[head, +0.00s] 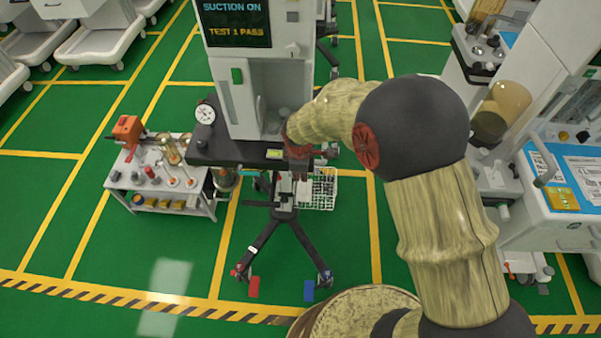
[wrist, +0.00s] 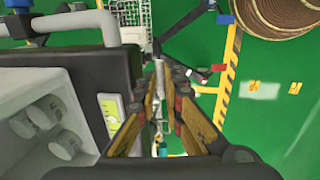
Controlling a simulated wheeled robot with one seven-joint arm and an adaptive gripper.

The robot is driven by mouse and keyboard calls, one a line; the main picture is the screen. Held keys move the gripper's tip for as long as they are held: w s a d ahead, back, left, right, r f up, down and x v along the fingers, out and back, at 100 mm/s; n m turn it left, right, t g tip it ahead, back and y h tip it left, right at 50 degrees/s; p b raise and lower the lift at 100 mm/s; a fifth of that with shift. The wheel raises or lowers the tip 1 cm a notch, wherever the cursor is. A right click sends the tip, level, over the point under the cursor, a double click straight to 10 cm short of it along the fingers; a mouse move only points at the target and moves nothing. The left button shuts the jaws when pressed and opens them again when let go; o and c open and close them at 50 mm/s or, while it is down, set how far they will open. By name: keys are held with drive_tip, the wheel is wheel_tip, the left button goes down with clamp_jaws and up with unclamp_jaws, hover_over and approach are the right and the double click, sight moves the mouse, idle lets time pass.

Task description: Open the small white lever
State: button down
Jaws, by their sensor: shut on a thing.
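My gripper (head: 300,166) is at the front right edge of the cart's dark worktop, below the white suction unit. In the wrist view its two fingers (wrist: 168,78) are close together. A narrow pale piece, which looks like the small white lever (wrist: 159,76), shows between the fingertips. The fingers hide much of it, and its exact angle cannot be told. In the head view my gripper and wrist cover that spot. The suction unit (head: 262,92) has a lit screen (head: 236,22) reading "SUCTION ON" and "TEST 1 PASS".
The dark worktop (head: 228,149) carries a round gauge (head: 205,113). A white wire basket (head: 323,190) hangs below on the right. A low trolley (head: 160,178) with flasks stands left. Another machine (head: 560,190) stands right. Green floor is free in front of the cart's legs.

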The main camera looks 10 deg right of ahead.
sight(292, 176)
drive_tip(key=shift+a+r, duration=0.1)
drive_tip(key=shift+r, duration=0.05)
drive_tip(key=h+p, duration=0.1)
drive_tip(key=h, duration=0.1)
drive_tip(key=a+h, duration=0.1)
drive_tip(key=shift+w+r+g+h+p, duration=0.15)
drive_tip(key=shift+r+g+h+p, duration=0.15)
drive_tip(key=shift+r+h+p, duration=0.1)
drive_tip(key=h, duration=0.1)
drive_tip(key=a+h+p, duration=0.1)
drive_tip(key=h, duration=0.2)
drive_tip(key=shift+w+a+r+n+g+p, duration=0.2)
drive_tip(key=shift+a+n+g+p, duration=0.1)
drive_tip(key=shift+n+g+p, duration=0.1)
drive_tip(key=shift+w+a+f+n+g+h+b, duration=0.15)
drive_tip(key=shift+a+h, duration=0.25)
drive_tip(key=shift+h, duration=0.85)
drive_tip(key=shift+s+a+f+n+g+h+b, duration=0.1)
drive_tip(key=shift+a+n+h+b, duration=0.25)
drive_tip(key=shift+h, duration=0.95)
drive_tip(key=shift+w+a+f+g+h+b, duration=0.1)
drive_tip(key=shift+a+h, duration=0.4)
drive_tip(key=shift+h, duration=0.75)
drive_tip(key=c, duration=2.2)
unclamp_jaws()
